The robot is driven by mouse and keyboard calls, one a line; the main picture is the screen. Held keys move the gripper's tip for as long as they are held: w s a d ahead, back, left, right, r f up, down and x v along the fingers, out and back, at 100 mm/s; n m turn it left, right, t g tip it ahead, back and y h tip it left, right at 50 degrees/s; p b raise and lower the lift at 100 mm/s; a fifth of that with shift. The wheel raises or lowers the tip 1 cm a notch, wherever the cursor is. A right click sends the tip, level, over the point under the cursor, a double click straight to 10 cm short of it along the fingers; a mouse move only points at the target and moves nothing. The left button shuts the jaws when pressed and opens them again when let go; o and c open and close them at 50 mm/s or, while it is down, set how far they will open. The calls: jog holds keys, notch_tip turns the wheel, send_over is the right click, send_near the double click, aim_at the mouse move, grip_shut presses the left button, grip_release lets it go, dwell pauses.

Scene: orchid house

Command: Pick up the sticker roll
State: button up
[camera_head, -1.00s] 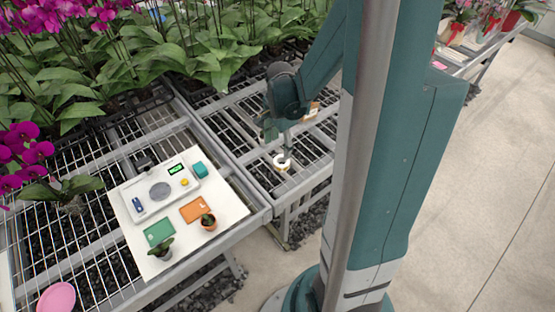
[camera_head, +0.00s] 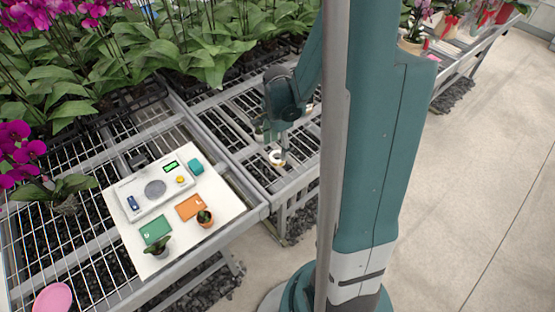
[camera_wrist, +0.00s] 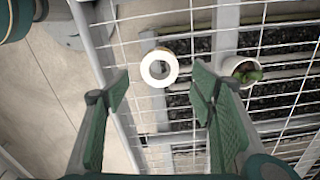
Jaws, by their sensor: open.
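In the wrist view the roll shows between and beyond the fingertips. I cannot tell how far above the wire the fingertips are.
A white pot with a green plant (camera_wrist: 242,70) stands right of the roll. A white board (camera_head: 226,210) to the left bears a scale (camera_head: 150,210), green and orange cards and small pots. Orchids (camera_head: 150,55) crowd the back. A pink dish (camera_head: 53,298) lies front left.

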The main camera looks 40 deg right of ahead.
aim_at(277, 156)
jog(key=shift+f, duration=0.25)
jog(key=shift+f, duration=0.1)
jog(key=shift+f+b, duration=0.85)
jog(key=shift+f, duration=1.65)
jog(key=shift+c, duration=0.3)
jog(key=c, duration=0.9)
